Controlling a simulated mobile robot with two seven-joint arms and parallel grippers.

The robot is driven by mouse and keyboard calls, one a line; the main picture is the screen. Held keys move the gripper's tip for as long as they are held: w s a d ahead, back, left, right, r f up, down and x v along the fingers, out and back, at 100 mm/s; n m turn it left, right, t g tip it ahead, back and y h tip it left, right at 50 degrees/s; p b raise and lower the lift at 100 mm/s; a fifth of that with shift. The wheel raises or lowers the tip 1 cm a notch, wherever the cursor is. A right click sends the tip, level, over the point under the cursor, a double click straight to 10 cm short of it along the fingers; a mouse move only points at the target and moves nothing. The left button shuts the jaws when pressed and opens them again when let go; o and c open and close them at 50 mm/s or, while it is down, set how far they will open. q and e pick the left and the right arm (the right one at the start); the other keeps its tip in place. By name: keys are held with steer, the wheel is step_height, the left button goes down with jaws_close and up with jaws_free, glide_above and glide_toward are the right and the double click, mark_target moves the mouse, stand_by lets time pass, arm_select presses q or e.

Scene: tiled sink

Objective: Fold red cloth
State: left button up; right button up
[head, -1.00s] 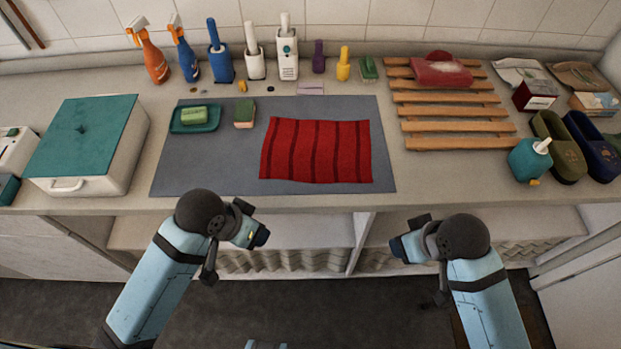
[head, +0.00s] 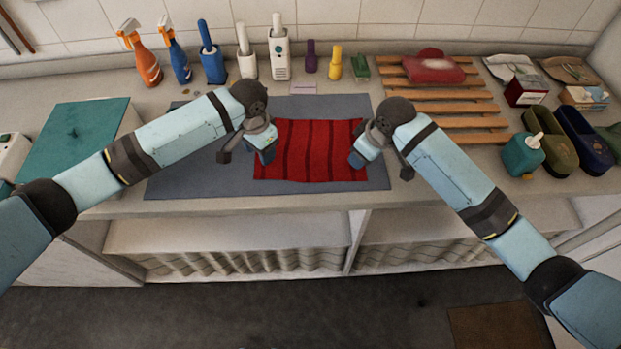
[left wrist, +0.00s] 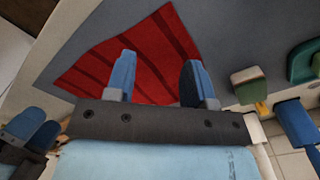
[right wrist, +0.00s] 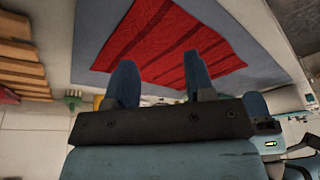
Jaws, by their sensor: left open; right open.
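The red cloth (head: 308,152) with darker stripes lies spread flat on the grey mat (head: 200,182). My left gripper (head: 266,150) is over the cloth's left edge, open and empty. My right gripper (head: 360,158) is at the cloth's right edge, also open and empty. In the left wrist view the cloth (left wrist: 140,50) lies beyond the two blue fingers (left wrist: 157,75). In the right wrist view the cloth (right wrist: 165,45) lies beyond the fingers (right wrist: 160,80). Whether the fingertips touch the cloth I cannot tell. Part of its left and right edges is hidden by the grippers.
Spray bottles (head: 140,55) and other bottles line the back wall. A teal-lidded box (head: 75,140) stands at the left. A wooden rack (head: 455,108) with a red item (head: 432,68) is at the back right. A teal dispenser (head: 522,155) stands to the right. The mat's front strip is clear.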

mark_target(264, 174)
arm_select(q)
step_height(264, 174, down, 7)
steer(key=shift+f, duration=0.1)
arm_select(e)
step_height(264, 174, down, 7)
steer(key=shift+f, duration=0.15)
arm_select(q)
steer(key=shift+f, duration=0.1)
arm_select(e)
steer(key=shift+s, duration=0.1)
arm_select(q)
jaws_close()
arm_select(e)
steer(key=shift+f, duration=0.1)
jaws_close()
